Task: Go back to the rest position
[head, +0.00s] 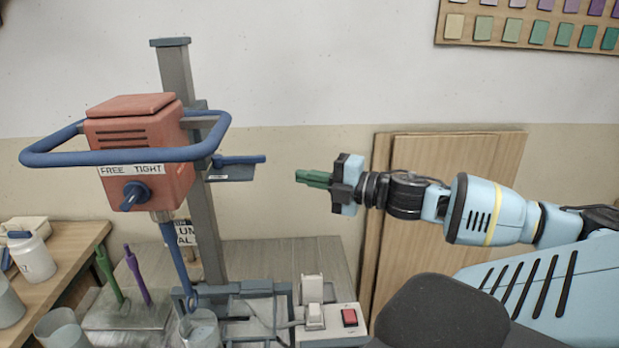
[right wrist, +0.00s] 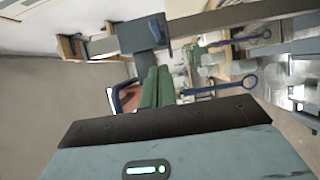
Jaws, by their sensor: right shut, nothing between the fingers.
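My right gripper (head: 316,179) is in the middle of the head view, at the end of my light blue right arm. Its green fingers are shut with nothing between them, and they point left. In the right wrist view the green fingers (right wrist: 155,88) also show together. The fingers are in the air, right of the mixer's blue lever (head: 240,160) and apart from it in the head view. My left gripper is not in view.
A red mixer head (head: 140,150) with a blue handle ring (head: 50,155) is on a grey column (head: 203,215). Its rod reaches down to a bucket (head: 200,330). A switch box with a red switch (head: 349,317) is below my gripper. Wooden boards (head: 450,170) lean on the wall.

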